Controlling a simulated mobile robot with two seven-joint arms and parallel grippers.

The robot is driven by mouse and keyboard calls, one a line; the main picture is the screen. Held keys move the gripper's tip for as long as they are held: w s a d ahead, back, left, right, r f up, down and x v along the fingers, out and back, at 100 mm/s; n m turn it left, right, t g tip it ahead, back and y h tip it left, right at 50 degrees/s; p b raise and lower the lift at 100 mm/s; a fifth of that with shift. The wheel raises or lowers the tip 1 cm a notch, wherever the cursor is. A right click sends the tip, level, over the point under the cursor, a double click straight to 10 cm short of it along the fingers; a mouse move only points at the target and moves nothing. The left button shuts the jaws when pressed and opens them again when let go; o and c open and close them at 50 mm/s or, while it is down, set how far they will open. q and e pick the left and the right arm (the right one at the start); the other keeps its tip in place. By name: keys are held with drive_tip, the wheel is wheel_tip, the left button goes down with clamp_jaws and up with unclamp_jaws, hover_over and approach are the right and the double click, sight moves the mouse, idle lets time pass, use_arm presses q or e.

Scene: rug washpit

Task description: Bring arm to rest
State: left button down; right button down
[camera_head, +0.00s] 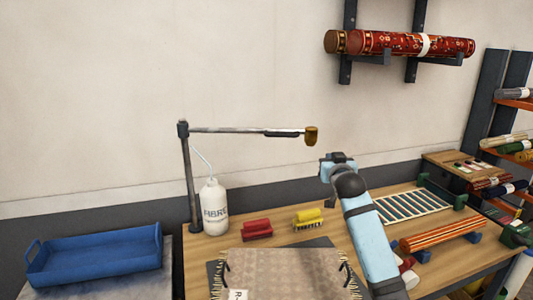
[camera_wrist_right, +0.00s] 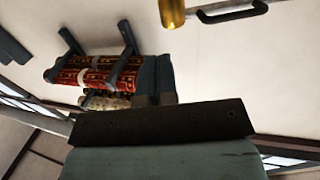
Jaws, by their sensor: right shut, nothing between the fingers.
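In the right wrist view the brass end (camera_wrist_right: 172,12) and the black handle (camera_wrist_right: 232,11) show at the top edge. My right gripper (camera_head: 325,172) is raised over the table, below and right of the brass end, apart from it. In the wrist view its fingers (camera_wrist_right: 155,78) are together and empty. My left gripper is out of view.
A blue tray (camera_head: 95,258) stands left. Rolled rugs (camera_head: 410,44) hang on wall brackets.

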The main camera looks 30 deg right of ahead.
drive_tip(key=s+a+f+n+g+y+p, duration=0.1)
drive_tip(key=s+a+f+n+y, duration=0.25)
drive_tip(key=a+f, duration=0.85)
drive_tip(key=s+a+f+n+g+y, duration=0.1)
drive_tip(key=s+a+f+n+y, duration=0.3)
drive_tip(key=a+f, duration=0.75)
drive_tip(key=s+a+f+g+y, duration=0.1)
drive_tip(key=s+a+f+y, duration=0.1)
drive_tip(key=s+a+f, duration=0.5)
drive_tip(key=s+a+f+n+g+y+p, duration=0.1)
drive_tip(key=s+a+f+y, duration=0.1)
drive_tip(key=s+a+f, duration=0.6)
drive_tip(key=s+a, duration=0.1)
drive_tip(key=s, duration=0.6)
drive_tip(key=shift+a+f, duration=0.25)
drive_tip(key=shift+a, duration=0.15)
drive_tip(key=shift+n+y, duration=0.25)
